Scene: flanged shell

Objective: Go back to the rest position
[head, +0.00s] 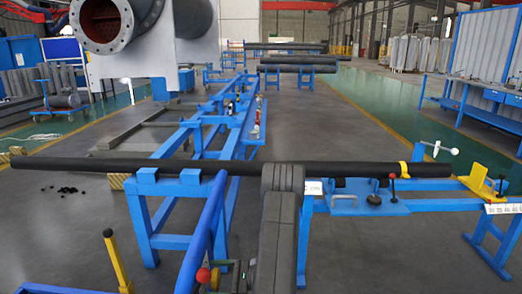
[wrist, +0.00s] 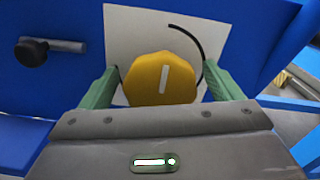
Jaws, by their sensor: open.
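My gripper (wrist: 160,82) shows in the wrist view with its two green fingers apart, one on each side of a yellow knob (wrist: 158,78). Whether the fingers touch the knob I cannot tell. The knob carries a white line that tilts slightly right of upright. It sits on a white plate (wrist: 125,28) with a black arc, fixed to a blue panel (wrist: 60,80). In the head view my dark arm reaches forward at the middle and hides the gripper and the knob.
A black knob (wrist: 31,51) sticks out of the panel at left. A long dark pipe (head: 120,166) lies across blue stands (head: 168,185). A yellow post (head: 117,262) stands at front left. A blue bench (head: 425,204) with a yellow bracket (head: 480,184) is at right. Grey floor (head: 340,110) lies open beyond.

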